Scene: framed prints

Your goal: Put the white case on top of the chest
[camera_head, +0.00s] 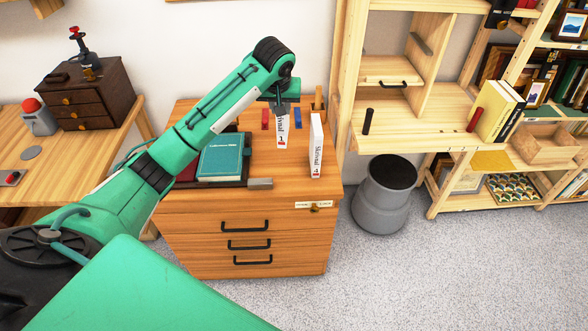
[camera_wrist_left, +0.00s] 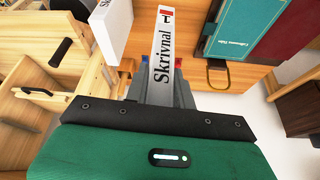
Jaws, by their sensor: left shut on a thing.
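My left gripper (camera_head: 282,108) is shut on a slim white case (camera_head: 282,132) with dark "Skrivnal" lettering and a red mark. The case is upright, over the wooden drawer chest (camera_head: 190,225); I cannot tell whether it touches the top. The wrist view shows the case (camera_wrist_left: 164,42) between the fingers of my left gripper (camera_wrist_left: 163,88). A second white case (camera_head: 316,145) with similar lettering stands upright to the right, apart from the held one; it also shows in the wrist view (camera_wrist_left: 110,25). A small dark brown chest (camera_head: 95,92) stands on the left desk. My right gripper is out of view.
A teal book (camera_head: 221,157) on a dark one lies left on the drawer chest, beside a grey block (camera_head: 260,183). Small red and blue pieces flank the held case. A figure (camera_head: 80,50) stands on the dark chest. A shelf (camera_head: 430,125) and grey bin (camera_head: 382,195) are right.

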